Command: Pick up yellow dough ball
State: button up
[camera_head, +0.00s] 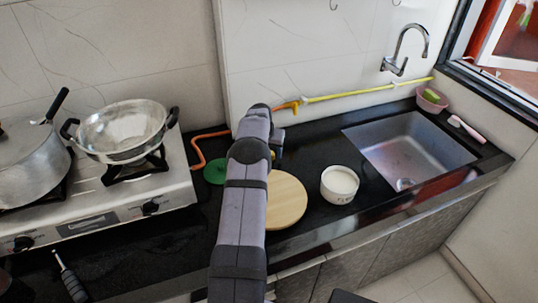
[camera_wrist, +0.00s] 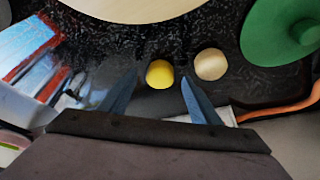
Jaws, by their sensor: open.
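The yellow dough ball (camera_wrist: 159,74) lies on the dark counter in the wrist view. My gripper (camera_wrist: 157,78) is open, with one blue-grey finger to the left of the ball and one to the right. The ball appears between the fingertips, and no contact shows. A pale beige ball (camera_wrist: 210,64) lies just right of the yellow one, outside the right finger. In the head view my arm hides most of this spot, and neither ball can be clearly made out.
A round wooden board (camera_head: 289,201) lies on the counter, with a green lid-like disc (camera_head: 215,172) to its left. A white bowl (camera_head: 339,184) stands right of the board, before the sink (camera_head: 408,150). The stove (camera_head: 105,207) with pots is at left. An orange hose (camera_head: 199,153) runs behind.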

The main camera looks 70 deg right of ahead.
jog(key=shift+d+f, duration=0.1)
jog(key=shift+f, duration=0.25)
jog(key=shift+c, duration=0.6)
jog(key=c, duration=1)
jog(key=shift+r, duration=0.15)
notch_tip(320, 180, up, 10)
jog(key=b, duration=0.2)
